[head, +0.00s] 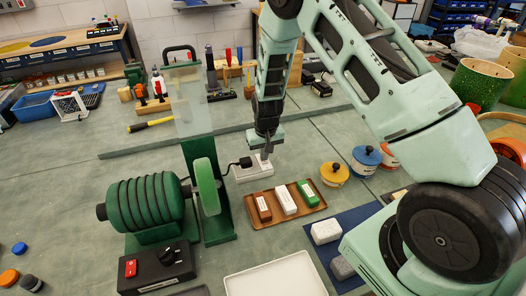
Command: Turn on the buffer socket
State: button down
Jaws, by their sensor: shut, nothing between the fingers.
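The buffer (150,205) is a green motor with a ribbed body and a green wheel on the left of the bench. A white socket block (250,172) lies on the bench just right of it, with a black plug and cord (240,163) at its left end. My gripper (267,152) points down, shut and empty, at the right end of the socket block. I cannot tell whether the fingertips touch it. The gripper hides part of the block, and I cannot make out the switch or its position.
A wooden tray (262,224) with brown, white and green bars lies in front of the socket. A black control box (150,275) with a red switch sits at front left. Yellow and blue lidded pots (334,175) stand to the right. A clear shield (190,100) rises above the buffer.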

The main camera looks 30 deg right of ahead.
jog(key=shift+s+r, duration=0.1)
jog(key=shift+s, duration=0.05)
jog(key=shift+r+p, duration=0.3)
jog(key=shift+r, duration=0.05)
notch_tip(320, 180, up, 13)
jog(key=s+b, duration=0.1)
jog(key=shift+s+a, duration=0.2)
jog(key=shift+s, duration=0.1)
jog(key=shift+d+b, duration=0.1)
jog(key=shift+b, duration=0.3)
